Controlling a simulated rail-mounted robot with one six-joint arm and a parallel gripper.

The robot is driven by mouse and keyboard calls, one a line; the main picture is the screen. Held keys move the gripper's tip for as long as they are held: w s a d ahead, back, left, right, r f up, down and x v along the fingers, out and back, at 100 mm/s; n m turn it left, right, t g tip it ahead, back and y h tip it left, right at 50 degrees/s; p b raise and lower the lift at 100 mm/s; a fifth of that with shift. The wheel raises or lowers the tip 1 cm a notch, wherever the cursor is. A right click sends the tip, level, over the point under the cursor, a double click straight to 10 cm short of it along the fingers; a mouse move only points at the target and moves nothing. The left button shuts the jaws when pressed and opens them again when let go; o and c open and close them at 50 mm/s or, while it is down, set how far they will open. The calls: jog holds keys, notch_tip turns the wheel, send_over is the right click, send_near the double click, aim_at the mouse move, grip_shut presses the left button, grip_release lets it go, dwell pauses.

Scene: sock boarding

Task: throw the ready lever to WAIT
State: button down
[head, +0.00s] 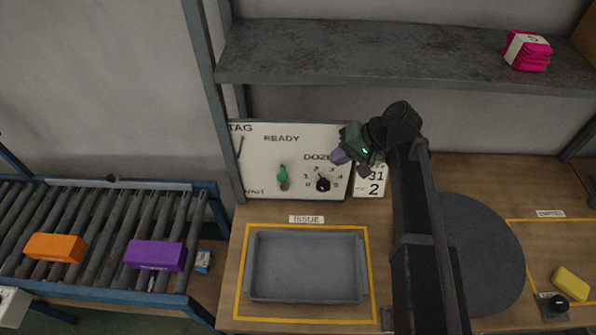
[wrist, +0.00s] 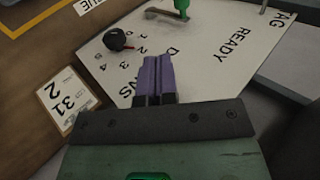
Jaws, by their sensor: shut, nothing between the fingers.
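The ready lever (head: 282,174) has a green handle and stands on a white board (head: 224,155) under the word READY. The lever's green end is uppermost, on the READY side.
A black dial (head: 323,184) with numbers sits right of the lever, below my gripper. A 31/2 card (head: 376,182) is beside the board. A grey tray (head: 305,266) lies in front. A shelf (head: 400,55) overhangs behind. A roller conveyor (head: 100,225) is at left.

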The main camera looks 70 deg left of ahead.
jog(key=shift+f, duration=0.15)
jog(key=s+r+b+x, duration=0.1)
jog(key=b+x, duration=0.7)
jog(key=x, duration=0.5)
jog(key=shift+s+a+r, duration=0.3)
jog(key=shift+a+r, duration=0.05)
jog(key=shift+s, duration=0.1)
